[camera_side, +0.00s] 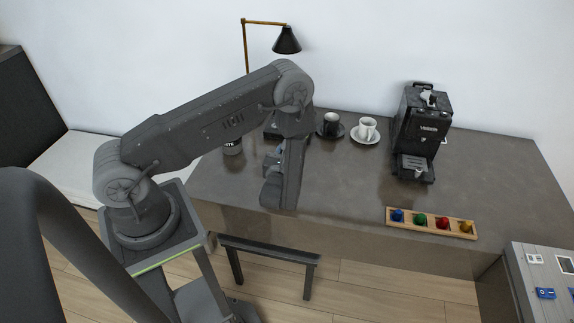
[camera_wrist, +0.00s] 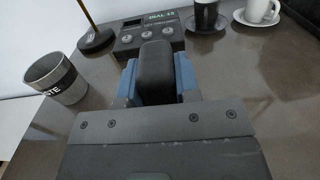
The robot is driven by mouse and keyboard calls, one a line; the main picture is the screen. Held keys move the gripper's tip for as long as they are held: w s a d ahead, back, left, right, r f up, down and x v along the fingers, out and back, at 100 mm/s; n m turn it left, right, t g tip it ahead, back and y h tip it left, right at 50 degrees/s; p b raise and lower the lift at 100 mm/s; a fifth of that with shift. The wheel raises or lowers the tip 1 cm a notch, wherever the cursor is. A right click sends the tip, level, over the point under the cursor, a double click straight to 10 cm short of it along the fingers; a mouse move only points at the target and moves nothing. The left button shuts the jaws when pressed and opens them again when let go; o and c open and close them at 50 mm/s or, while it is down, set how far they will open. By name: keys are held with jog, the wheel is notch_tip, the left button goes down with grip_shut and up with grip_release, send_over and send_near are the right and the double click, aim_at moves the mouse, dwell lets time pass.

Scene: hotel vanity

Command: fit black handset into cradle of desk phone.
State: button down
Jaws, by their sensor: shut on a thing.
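The black handset (camera_wrist: 157,72) is held upright between the blue fingers of my gripper (camera_wrist: 158,84) in the wrist view. My gripper is shut on it. The desk phone (camera_wrist: 136,43), a dark box with a lettered panel and a row of round buttons, sits on the desk just beyond the handset. The handset's far end overlaps the phone's near side in this view; I cannot tell whether they touch. In the side view, my arm hides the handset and most of the phone.
A dark lettered cup (camera_wrist: 55,78) stands left of the phone. A lamp (camera_side: 287,40), a black cup (camera_side: 330,124) and a white cup (camera_side: 366,128) on saucers are behind. A coffee machine (camera_side: 422,130) and a wooden capsule tray (camera_side: 389,220) are right. The desk's middle is clear.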

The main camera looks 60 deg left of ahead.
notch_tip(320, 180, up, 5)
jog(key=shift+f, duration=0.2)
jog(key=s+a+r, duration=0.6)
jog(key=s+a, duration=0.1)
jog(key=s, duration=0.1)
jog(key=w+d+r+m+t+h, duration=0.2)
jog(key=w+d+r+m+h, duration=0.25)
jog(key=d, duration=0.55)
jog(key=w+d+r+m+t+h, duration=0.1)
jog(key=w+d+r+t+h, duration=0.15)
jog(key=w+d+r, duration=0.55)
jog(key=s+a+f+n+g+y, duration=0.2)
jog(key=s+a+f+n+y, duration=0.15)
jog(key=s+a+f, duration=0.4)
jog(key=s+a+f+n+g+y, duration=0.25)
jog(key=s+a+f+y, duration=0.2)
jog(key=a, duration=0.65)
jog(key=shift+m+h, duration=0.25)
jog(key=shift+h, duration=0.25)
jog(key=w+d+f, duration=0.6)
jog(key=w+d, duration=0.1)
jog(key=shift+w+d+f, duration=0.15)
jog(key=shift+d+f, duration=0.1)
jog(key=shift+f, duration=2.1)
